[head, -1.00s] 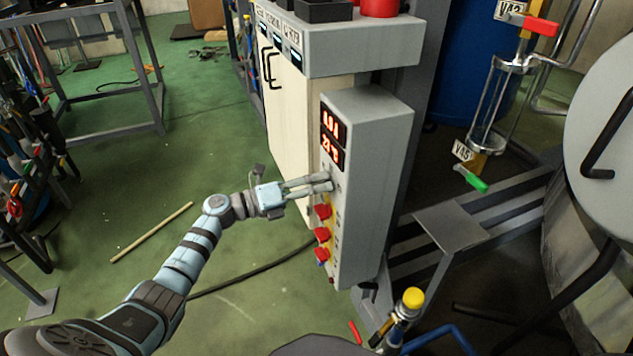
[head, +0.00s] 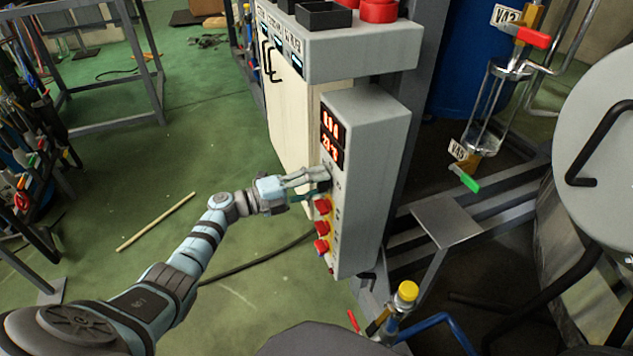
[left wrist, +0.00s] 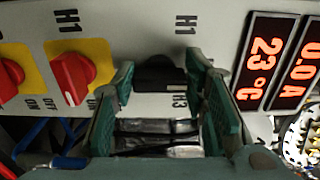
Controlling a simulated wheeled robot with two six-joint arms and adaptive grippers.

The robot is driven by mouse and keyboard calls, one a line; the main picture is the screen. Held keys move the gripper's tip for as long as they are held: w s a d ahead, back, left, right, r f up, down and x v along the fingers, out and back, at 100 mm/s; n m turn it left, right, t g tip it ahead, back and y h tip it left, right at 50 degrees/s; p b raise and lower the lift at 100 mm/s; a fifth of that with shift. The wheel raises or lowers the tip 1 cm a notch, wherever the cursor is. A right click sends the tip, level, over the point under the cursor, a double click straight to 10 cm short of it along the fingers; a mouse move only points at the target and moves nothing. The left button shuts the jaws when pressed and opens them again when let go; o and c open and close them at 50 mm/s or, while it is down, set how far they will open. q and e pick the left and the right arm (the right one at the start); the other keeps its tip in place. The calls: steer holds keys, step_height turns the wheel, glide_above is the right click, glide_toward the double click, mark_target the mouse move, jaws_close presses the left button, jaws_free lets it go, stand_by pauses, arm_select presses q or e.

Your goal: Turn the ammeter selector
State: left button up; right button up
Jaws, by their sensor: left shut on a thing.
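The ammeter selector, a black knob (left wrist: 160,72), sits on the grey panel face in the left wrist view, between the two green-padded fingers of my left gripper (left wrist: 161,78). The fingers are shut on it, and partly hide its sides. In the head view my left gripper (head: 322,178) reaches in from the left to the control box (head: 372,160), just below its red displays (head: 332,138). The knob is mostly hidden there by the fingers. In the left wrist view the displays (left wrist: 270,58) read 0.0 A and 23 °C. My right gripper is not in view.
Red rotary switches on yellow plates (left wrist: 72,78) sit close beside the gripper, below it in the head view (head: 322,207). A larger cabinet (head: 350,55) overhangs the box. A yellow-capped valve (head: 407,291) stands at lower right. Green floor left of the box is mostly clear.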

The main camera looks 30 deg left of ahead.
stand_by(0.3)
arm_select(q)
steer(key=o, duration=1.2)
steer(key=shift+c, duration=0.2)
steer(key=v, duration=1.2)
steer(key=shift+s, duration=0.1)
